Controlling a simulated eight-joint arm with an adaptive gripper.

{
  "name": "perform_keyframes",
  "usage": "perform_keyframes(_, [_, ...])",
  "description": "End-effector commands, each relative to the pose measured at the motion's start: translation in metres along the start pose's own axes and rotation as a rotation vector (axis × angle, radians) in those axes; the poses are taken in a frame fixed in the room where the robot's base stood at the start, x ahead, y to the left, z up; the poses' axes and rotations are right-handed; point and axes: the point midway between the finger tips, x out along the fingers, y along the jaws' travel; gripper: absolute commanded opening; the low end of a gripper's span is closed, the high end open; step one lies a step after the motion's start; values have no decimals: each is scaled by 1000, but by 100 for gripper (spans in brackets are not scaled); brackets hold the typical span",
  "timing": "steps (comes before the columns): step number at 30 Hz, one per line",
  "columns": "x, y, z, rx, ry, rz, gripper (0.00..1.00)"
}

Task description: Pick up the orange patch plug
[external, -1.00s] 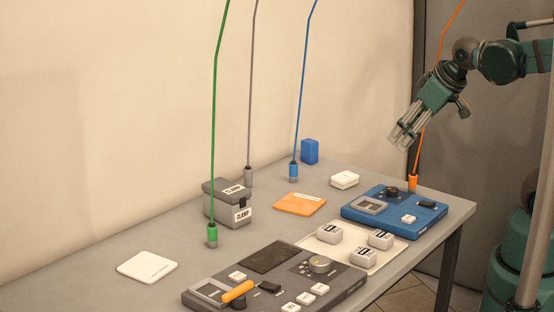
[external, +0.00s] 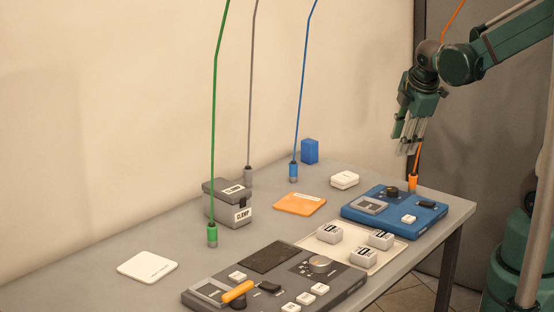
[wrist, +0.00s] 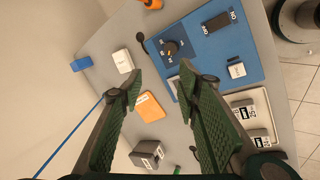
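The orange patch plug (external: 413,183) stands upright near the far right of the table, on an orange cable that runs up behind my arm. It also shows at the top edge of the wrist view (wrist: 152,4), partly cut off. My gripper (external: 404,148) points down above the table, a little above and left of the plug, apart from it. In the wrist view its two fingers (wrist: 157,85) are spread wide with nothing between them. Whether the gripper is in front of or behind the cable is hard to tell.
A blue panel (external: 385,222) with a knob stands just in front of the plug. A white box (external: 345,180) and an orange card (external: 300,203) lie to the left. Blue (external: 293,172), grey (external: 248,177) and green (external: 212,235) plugs hang on cables farther left.

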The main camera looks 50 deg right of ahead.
Motion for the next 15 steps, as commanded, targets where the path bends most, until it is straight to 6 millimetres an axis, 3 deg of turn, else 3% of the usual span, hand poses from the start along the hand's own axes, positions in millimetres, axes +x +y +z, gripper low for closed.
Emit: perform_keyframes(15, [70, 28, 48, -497, -120, -98, 33])
